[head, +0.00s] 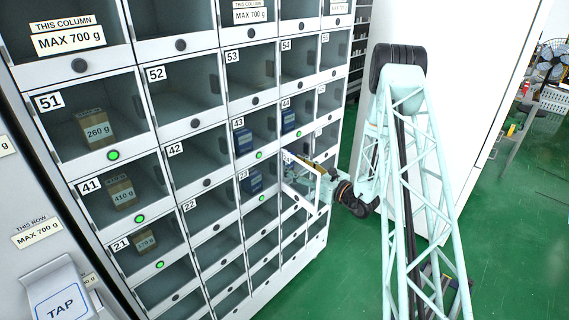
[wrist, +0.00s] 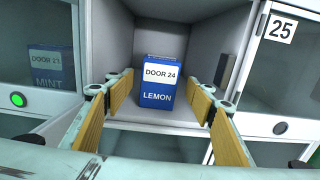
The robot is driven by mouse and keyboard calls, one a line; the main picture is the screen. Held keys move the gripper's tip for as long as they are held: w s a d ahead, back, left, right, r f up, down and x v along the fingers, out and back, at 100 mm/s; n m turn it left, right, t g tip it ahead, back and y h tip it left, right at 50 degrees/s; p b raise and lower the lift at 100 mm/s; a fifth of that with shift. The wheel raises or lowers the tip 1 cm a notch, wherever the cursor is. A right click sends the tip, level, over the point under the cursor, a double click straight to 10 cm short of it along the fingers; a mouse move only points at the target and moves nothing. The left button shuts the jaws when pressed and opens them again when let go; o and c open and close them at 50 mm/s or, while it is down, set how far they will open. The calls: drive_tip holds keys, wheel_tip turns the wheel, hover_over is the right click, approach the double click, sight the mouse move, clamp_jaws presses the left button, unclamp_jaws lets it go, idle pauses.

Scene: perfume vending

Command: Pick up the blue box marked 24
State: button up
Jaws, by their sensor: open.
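The blue box (wrist: 161,82) stands upright inside an open compartment in the wrist view. Its labels read "DOOR 24" and "LEMON".
Closed compartment 23 (wrist: 50,75) with a blue "MINT" box is at left, and closed door 25 (wrist: 281,90) at right. The locker wall (head: 190,150) holds other boxes behind doors. The open door stands out close beside my arm.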

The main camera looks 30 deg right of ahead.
drive_tip(key=shift+w, duration=0.1)
drive_tip(key=shift+b+x, duration=0.45)
drive_tip(key=shift+x, duration=2.05)
drive_tip(key=shift+r, duration=0.1)
drive_tip(key=shift+c, duration=0.4)
drive_tip(key=c, duration=0.9)
drive_tip(key=shift+r, duration=0.1)
drive_tip(key=shift+r+p, duration=0.4)
drive_tip(key=shift+r, duration=1)
drive_tip(key=r+p+v, duration=0.1)
drive_tip(key=r+v, duration=0.1)
drive_tip(key=v, duration=1.4)
drive_tip(key=shift+a, duration=0.1)
